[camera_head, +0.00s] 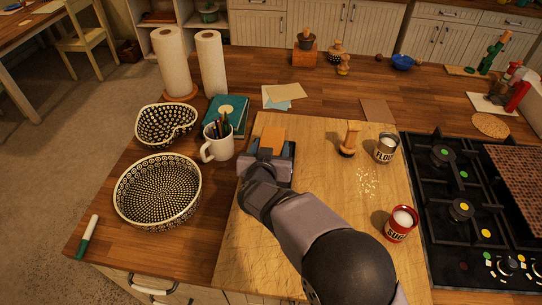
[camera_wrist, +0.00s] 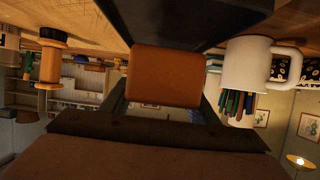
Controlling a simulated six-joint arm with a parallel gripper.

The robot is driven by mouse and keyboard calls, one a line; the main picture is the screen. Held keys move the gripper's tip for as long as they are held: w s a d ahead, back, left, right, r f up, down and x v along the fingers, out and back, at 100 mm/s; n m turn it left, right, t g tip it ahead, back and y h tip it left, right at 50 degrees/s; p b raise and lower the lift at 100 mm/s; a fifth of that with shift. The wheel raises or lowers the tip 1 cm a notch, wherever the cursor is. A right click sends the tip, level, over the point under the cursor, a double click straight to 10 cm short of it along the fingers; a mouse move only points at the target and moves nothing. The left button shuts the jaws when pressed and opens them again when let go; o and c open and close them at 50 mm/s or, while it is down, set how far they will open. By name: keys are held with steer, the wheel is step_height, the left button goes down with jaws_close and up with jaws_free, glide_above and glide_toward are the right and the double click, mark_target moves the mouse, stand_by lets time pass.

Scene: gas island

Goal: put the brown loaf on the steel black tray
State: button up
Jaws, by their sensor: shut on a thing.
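The brown loaf (camera_head: 271,138) is an orange-brown block at the upper left of the wooden board. My gripper (camera_head: 268,150) is shut on it. In the wrist view the loaf (camera_wrist: 164,76) sits between the two dark fingers of my gripper (camera_wrist: 164,100). A flat dark shape, seemingly the steel black tray (camera_wrist: 185,20), lies on the board side of the loaf in the wrist view. The loaf's edge meets it in the picture, but I cannot tell whether they touch. In the head view my gripper and arm hide most of that spot.
A white mug of pencils (camera_head: 218,143) stands close left of my gripper. A wooden stamp-like tool (camera_head: 349,139), a flour tin (camera_head: 385,149) and a red sugar tin (camera_head: 401,223) stand on the right of the board (camera_head: 240,265). Patterned bowls (camera_head: 157,190) stand left; a hob (camera_head: 465,205) lies right.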

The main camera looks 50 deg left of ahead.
steer(key=shift+f, duration=1.75)
steer(key=shift+f, duration=0.1)
steer(key=shift+f, duration=0.1)
steer(key=o, duration=1.4)
steer(key=b+v, duration=0.2)
steer(key=v, duration=1)
steer(key=shift+b, duration=0.35)
steer(key=shift+w, duration=0.1)
